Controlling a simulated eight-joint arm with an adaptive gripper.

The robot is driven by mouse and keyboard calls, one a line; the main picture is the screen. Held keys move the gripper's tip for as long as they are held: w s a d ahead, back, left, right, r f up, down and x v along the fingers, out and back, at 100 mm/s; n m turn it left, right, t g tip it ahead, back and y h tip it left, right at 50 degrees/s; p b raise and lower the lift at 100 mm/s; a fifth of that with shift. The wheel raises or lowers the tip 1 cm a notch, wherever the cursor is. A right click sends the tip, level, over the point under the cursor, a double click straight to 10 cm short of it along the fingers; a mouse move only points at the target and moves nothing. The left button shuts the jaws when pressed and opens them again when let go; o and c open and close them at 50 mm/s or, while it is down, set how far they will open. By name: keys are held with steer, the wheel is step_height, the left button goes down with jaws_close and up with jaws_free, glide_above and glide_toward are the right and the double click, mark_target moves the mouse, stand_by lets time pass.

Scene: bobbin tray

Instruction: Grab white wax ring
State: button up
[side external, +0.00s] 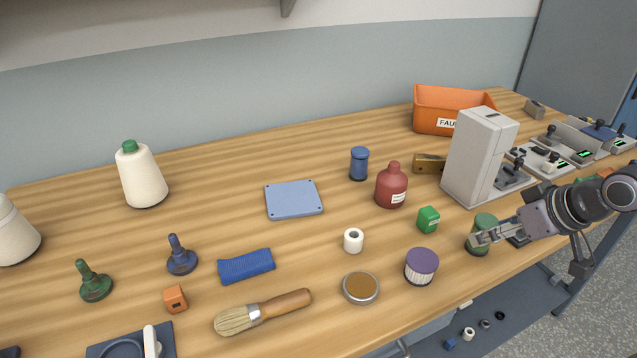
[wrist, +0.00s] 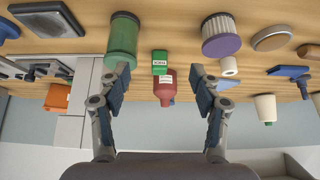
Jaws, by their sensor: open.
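The white wax ring (side external: 353,241) looks like a short white cylinder with a dark hole in its top. It stands upright on the wooden bench in the side external view. In the wrist view, which looks upside down, it is probably the small white cylinder (wrist: 229,66) beside the purple-topped jar.
The green canister (side external: 484,224) overlaps my gripper in view. Between gripper and ring stand a purple-topped jar (side external: 421,267) and a small green box (side external: 428,219). A round tin (side external: 361,288) is in front of the ring, a red bottle (side external: 391,187) behind.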

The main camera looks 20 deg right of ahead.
steer(key=n+g+y, duration=0.1)
steer(key=n+g, duration=0.1)
steer(key=g, duration=0.1)
glide_above(354, 236)
steer(key=s, duration=0.5)
steer(key=shift+x, duration=5.2)
steer(key=shift+w+d, duration=0.15)
steer(key=shift+c, duration=0.3)
steer(key=c, duration=1)
